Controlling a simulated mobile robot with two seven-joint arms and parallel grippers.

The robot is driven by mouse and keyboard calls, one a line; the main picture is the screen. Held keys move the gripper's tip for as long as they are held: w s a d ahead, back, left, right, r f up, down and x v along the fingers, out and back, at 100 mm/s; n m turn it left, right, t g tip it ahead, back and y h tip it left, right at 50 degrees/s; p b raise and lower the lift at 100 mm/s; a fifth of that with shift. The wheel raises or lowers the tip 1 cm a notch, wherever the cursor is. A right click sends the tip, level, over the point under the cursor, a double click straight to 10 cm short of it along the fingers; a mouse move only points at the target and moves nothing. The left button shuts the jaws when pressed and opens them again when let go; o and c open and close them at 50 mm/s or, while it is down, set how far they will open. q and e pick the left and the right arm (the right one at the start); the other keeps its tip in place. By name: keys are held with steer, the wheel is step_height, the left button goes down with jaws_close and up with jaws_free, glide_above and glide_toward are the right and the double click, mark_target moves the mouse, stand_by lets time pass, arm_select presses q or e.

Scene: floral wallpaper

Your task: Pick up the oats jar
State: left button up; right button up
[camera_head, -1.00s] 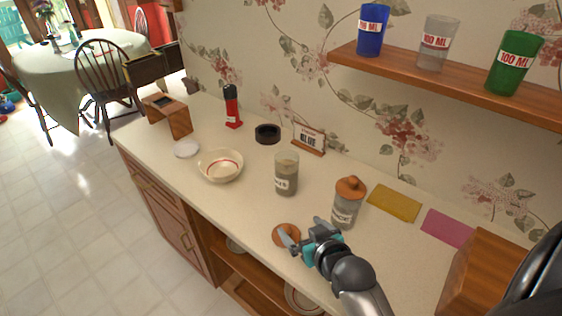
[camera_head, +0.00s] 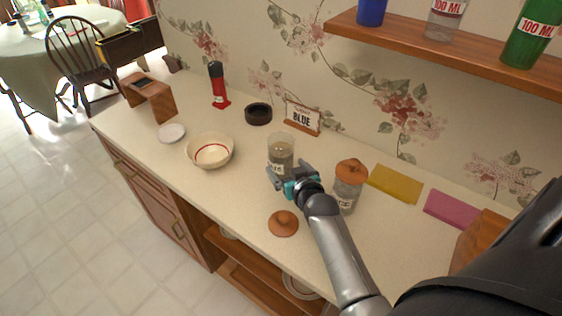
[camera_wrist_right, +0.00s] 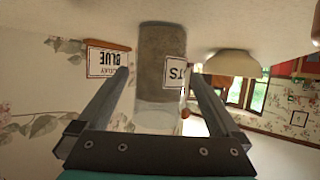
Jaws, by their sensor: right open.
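The oats jar (camera_head: 281,150) is clear, open at the top and filled with grey-brown oats; it stands upright on the counter. In the right wrist view the oats jar (camera_wrist_right: 160,62) appears upside down, with a label ending in "TS". My right gripper (camera_head: 285,174) is at the jar's near side, low by its body. In the wrist view its two fingers (camera_wrist_right: 161,78) are spread, one on each side of the jar, with gaps showing. A brown lid (camera_head: 283,223) lies on the counter in front of the jar. My left gripper is not in view.
A second jar (camera_head: 347,188) with a brown lid stands just right of my right arm. A bowl (camera_head: 210,151) is to the left, and a sign reading "BLUE" (camera_head: 301,118) stands behind. Yellow (camera_head: 394,184) and pink (camera_head: 452,208) cloths lie at the right. A shelf (camera_head: 440,52) hangs above.

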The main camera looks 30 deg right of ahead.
steer(key=shift+w, duration=0.2)
steer(key=shift+w+d+f, duration=0.1)
steer(key=shift+w, duration=0.1)
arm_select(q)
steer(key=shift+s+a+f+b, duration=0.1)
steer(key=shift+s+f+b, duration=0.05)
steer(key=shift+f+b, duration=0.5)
arm_select(e)
steer(key=shift+x, duration=2.35)
steer(key=shift+c, duration=0.2)
steer(key=c, duration=1.5)
steer(key=shift+w+r, duration=0.1)
steer(key=shift+r, duration=0.2)
jaws_close()
